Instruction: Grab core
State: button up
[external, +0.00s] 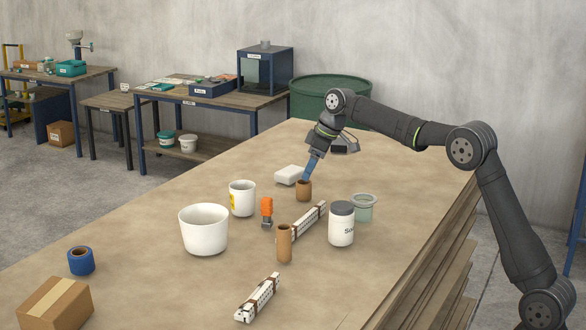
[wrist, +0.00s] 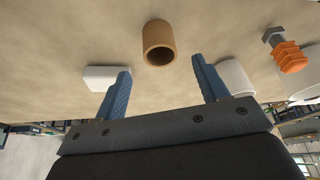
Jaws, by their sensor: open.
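Two brown cardboard cores stand upright on the table in the external view. The far core (external: 304,191) is right below my gripper (external: 309,173), and the near core (external: 284,244) stands closer to the camera. In the wrist view one core (wrist: 159,36) shows its open hollow end just beyond my gripper (wrist: 161,65), roughly centred between the two blue fingers. My gripper is open, with nothing between its fingers. The external view does not show clearly whether a finger touches the far core.
A white mug (external: 242,198), an orange-handled tool (external: 267,210), a perforated white bar (external: 308,221) and a lidded jar (external: 341,226) stand around. A white bucket (external: 204,232) is left. The table's (external: 150,235) left side has free room.

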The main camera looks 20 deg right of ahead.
aim_at(304, 182)
jog(key=x, duration=0.6)
jog(key=shift+s+f, duration=0.1)
jog(key=shift+f, duration=0.15)
jog(key=c, duration=1.1)
